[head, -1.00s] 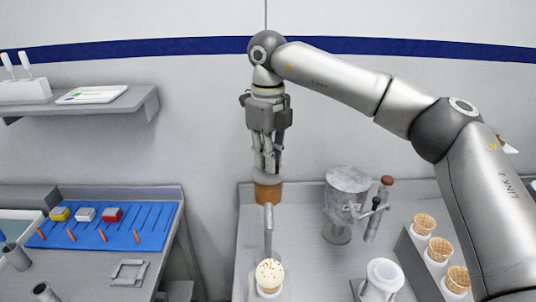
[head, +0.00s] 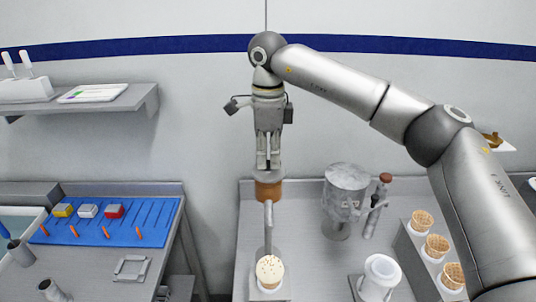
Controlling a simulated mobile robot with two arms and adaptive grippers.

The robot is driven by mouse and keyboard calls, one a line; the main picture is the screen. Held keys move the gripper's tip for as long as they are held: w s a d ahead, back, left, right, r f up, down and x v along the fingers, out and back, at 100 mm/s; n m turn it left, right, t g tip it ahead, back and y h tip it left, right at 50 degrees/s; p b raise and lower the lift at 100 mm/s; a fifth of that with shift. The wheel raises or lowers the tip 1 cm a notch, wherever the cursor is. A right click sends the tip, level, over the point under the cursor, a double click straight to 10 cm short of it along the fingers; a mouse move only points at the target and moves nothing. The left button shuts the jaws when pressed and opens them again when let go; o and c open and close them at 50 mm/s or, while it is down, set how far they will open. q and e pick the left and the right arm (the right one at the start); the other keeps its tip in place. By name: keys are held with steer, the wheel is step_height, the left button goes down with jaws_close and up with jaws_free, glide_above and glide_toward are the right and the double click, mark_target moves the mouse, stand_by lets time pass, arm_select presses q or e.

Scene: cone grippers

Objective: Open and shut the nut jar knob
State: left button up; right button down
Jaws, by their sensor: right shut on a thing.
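The nut jar (head: 269,190) is a brown cylinder with a grey cap, standing above a grey spout at the back of the counter. My right gripper (head: 268,165) points straight down onto the top of the jar. Its fingers are close together on the nut jar knob, which they mostly hide. Below the spout, a cone of pale ice cream with dark specks (head: 269,270) stands upright in a white holder. My left gripper is not in view.
A grey metal machine (head: 346,185) with a red-brown-topped lever stands right of the jar. Several empty waffle cones (head: 436,245) sit in a rack at right, near a white cup (head: 381,273). A blue mat (head: 105,222) lies on the left counter, across a gap.

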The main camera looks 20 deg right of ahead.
mark_target(269, 160)
steer(key=shift+r, duration=0.15)
stand_by(0.3)
steer(key=c, duration=1.6)
jaws_free()
steer(key=shift+o, duration=0.2)
step_height(269, 160, up, 12)
